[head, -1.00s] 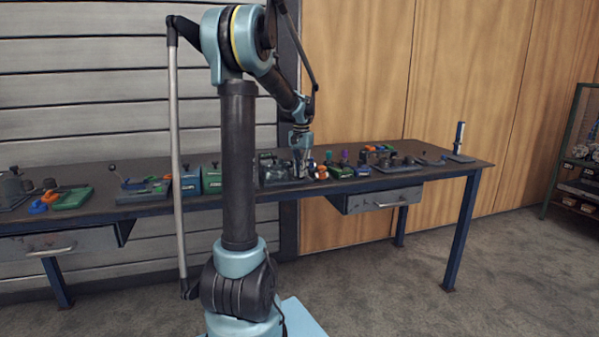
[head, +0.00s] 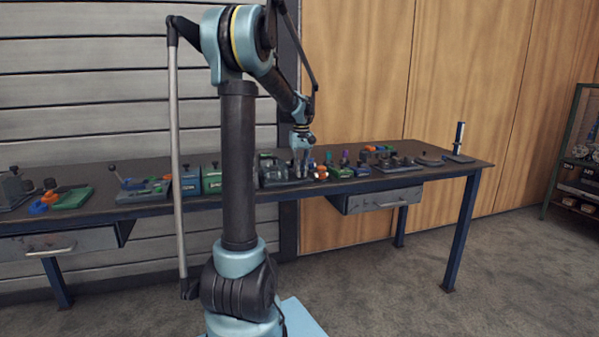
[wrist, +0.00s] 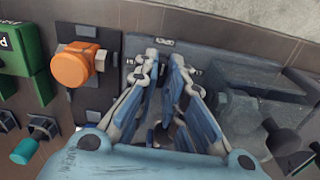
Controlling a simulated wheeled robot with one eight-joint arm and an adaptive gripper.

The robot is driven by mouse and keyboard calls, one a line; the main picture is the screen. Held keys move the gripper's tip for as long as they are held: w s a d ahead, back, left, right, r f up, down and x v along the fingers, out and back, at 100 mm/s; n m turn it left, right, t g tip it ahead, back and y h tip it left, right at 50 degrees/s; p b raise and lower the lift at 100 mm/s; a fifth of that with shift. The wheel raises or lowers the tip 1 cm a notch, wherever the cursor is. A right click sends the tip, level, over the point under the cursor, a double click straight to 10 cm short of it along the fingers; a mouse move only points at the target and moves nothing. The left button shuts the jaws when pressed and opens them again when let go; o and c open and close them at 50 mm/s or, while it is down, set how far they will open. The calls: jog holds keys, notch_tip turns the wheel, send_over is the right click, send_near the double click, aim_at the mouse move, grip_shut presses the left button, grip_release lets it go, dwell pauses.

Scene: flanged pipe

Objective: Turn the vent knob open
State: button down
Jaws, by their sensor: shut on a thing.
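My gripper (head: 301,167) is low over the bench, at the grey fixture (head: 274,174) right of the green box. In the wrist view my gripper (wrist: 162,66) has its two fingers close together, pointing down at a dark plate with a small label (wrist: 165,42). It is shut on a small part there that I take to be the vent knob; the fingers hide nearly all of it. How far it is turned cannot be seen. An orange knob (wrist: 72,67) on a metal fitting stands left of the fingers, apart from them.
A grey block with dark round parts (wrist: 240,110) is close right of the fingers. A green box (wrist: 17,50) and a teal-capped piece (wrist: 24,151) are at the left. The bench (head: 455,170) is crowded with fixtures, and a drawer (head: 382,199) hangs below.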

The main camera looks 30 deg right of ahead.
jog(key=shift+w+n, duration=0.15)
jog(key=shift+n, duration=0.35)
jog(key=c, duration=2)
grip_release()
jog(key=shift+o, duration=0.2)
notch_tip(320, 180, up, 12)
jog(key=shift+f, duration=0.1)
